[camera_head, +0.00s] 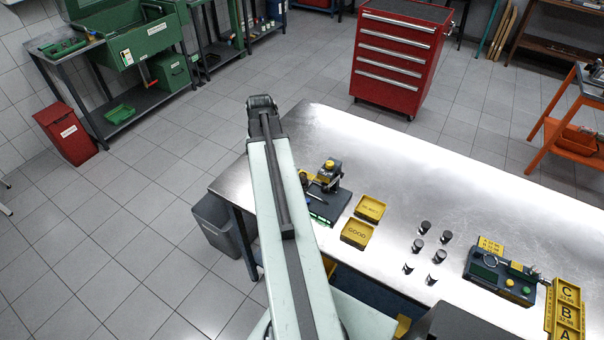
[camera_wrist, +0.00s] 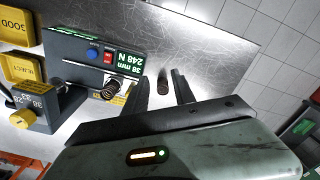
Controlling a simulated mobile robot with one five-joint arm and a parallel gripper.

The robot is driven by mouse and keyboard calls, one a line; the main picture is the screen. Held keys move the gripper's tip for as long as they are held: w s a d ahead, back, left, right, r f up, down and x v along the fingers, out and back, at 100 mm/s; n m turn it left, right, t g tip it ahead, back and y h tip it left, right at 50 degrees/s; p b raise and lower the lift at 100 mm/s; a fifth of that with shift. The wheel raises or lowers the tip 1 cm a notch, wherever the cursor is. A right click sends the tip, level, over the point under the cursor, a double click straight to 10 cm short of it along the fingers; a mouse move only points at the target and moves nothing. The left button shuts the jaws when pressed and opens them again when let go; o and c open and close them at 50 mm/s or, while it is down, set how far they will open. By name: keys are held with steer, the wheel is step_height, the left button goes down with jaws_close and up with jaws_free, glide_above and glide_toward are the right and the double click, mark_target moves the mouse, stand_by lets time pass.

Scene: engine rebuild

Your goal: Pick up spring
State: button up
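In the wrist view, a dark coil spring (camera_wrist: 111,89) stands at the edge of the grey test device (camera_wrist: 85,55), left of my gripper (camera_wrist: 161,75). My gripper's two dark fingers are apart. A small dark upright cylinder-like piece (camera_wrist: 162,86) shows between them, with bare tabletop visible on both sides of it. I cannot tell whether it is a spring. In the head view the test device (camera_head: 327,206) is at the table's left end, and my gripper is hidden behind my pale arm.
Yellow GOOD (camera_head: 356,234) and REJECT (camera_head: 370,208) trays sit right of the device. Several dark cylinders (camera_head: 425,227) stand mid-table. A second device (camera_head: 500,277) and lettered yellow bins (camera_head: 566,305) are at the right. The table's far side (camera_head: 430,165) is clear.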

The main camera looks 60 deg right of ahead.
mark_target(303, 174)
steer(key=s+d+r+m, duration=0.2)
steer(key=s+d+m, duration=0.1)
steer(key=s+d, duration=0.6)
steer(key=f+b, duration=0.2)
steer(key=f, duration=0.1)
steer(key=f+b, duration=0.2)
steer(key=b, duration=0.1)
steer(key=f+b, duration=0.2)
steer(key=f, duration=0.1)
steer(key=shift+a+f, duration=0.35)
steer(key=shift+a, duration=0.05)
steer(key=shift+r, duration=0.2)
steer(key=shift+c, duration=0.3)
jaws_close()
